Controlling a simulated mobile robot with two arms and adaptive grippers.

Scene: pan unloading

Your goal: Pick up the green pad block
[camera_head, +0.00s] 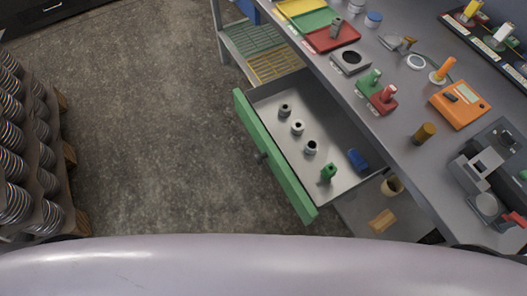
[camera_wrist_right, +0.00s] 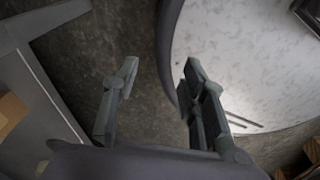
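A small green block (camera_head: 369,80) with a rounded top stands on the workbench (camera_head: 400,130), beside a red block (camera_head: 383,98). Another small green piece (camera_head: 328,173) stands upright inside the open drawer (camera_head: 345,198). I cannot tell for certain which of the two green things is the pad block. My right gripper (camera_wrist_right: 160,70) shows in the right wrist view, its two fingers apart with nothing between them, above bare floor. Neither gripper shows in the head view, and no green block shows in the wrist view.
The green-fronted drawer sticks out from the bench and holds several small grey pieces and a blue block (camera_head: 358,160). An orange device (camera_head: 460,103), a brown cylinder (camera_head: 424,133) and a red tray (camera_head: 331,39) are on the bench. A loaded rack (camera_head: 42,155) stands left; floor between is clear.

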